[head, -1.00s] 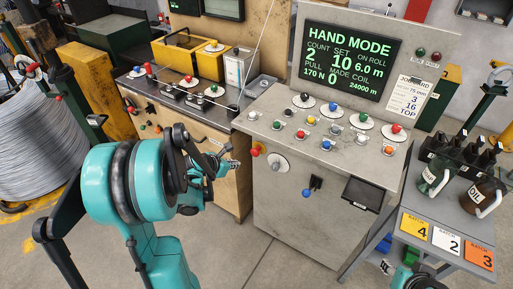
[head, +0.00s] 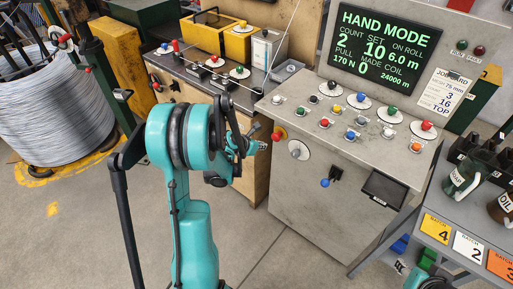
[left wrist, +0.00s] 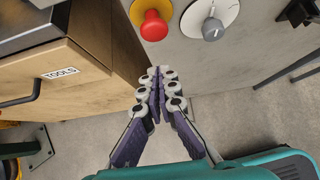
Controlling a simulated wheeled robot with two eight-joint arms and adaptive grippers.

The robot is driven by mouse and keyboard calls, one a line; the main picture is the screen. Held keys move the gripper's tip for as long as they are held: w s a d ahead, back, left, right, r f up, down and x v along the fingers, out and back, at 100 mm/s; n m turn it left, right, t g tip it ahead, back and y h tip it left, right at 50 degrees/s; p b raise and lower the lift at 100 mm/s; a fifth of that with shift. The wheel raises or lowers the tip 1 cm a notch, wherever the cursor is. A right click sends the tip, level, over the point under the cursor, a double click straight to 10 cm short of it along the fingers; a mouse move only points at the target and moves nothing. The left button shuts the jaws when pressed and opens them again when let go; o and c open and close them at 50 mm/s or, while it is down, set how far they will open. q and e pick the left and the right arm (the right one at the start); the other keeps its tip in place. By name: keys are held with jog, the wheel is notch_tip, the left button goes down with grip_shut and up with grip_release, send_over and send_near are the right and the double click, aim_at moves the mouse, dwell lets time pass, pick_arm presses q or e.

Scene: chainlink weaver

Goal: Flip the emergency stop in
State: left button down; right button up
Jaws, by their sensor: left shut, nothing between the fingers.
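The emergency stop is a red mushroom button (head: 277,136) on the upper left of the grey console's front face. My left gripper (head: 262,146) is just left of and a little below the button in the head view. In the left wrist view the left gripper (left wrist: 158,72) has its fingers together and empty, their tips below the button with a small gap in the picture.
A grey knob on a white disc (head: 299,150) sits right of the button, and a blue-knobbed lever (head: 326,183) lower right. A wooden tool cabinet (left wrist: 60,75) stands close on the left. The console top (head: 300,112) carries several coloured buttons. Floor is clear in front.

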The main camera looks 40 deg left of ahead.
aim_at(274, 136)
pick_arm(q)
jog(key=shift+w+d+f+b, duration=0.1)
jog(key=shift+w+f+b, duration=0.2)
jog(key=shift+w, duration=0.7)
jog(key=shift+w+d+f+b, duration=0.1)
jog(key=shift+w+f+b, duration=0.15)
jog(key=shift+w, duration=0.7)
jog(key=shift+w+d+f+b, duration=0.1)
jog(key=shift+w+f+b, duration=0.2)
jog(key=shift+w, duration=0.7)
jog(key=shift+w, duration=0.8)
jog(key=shift+w+r, duration=0.15)
jog(key=shift+r, duration=0.05)
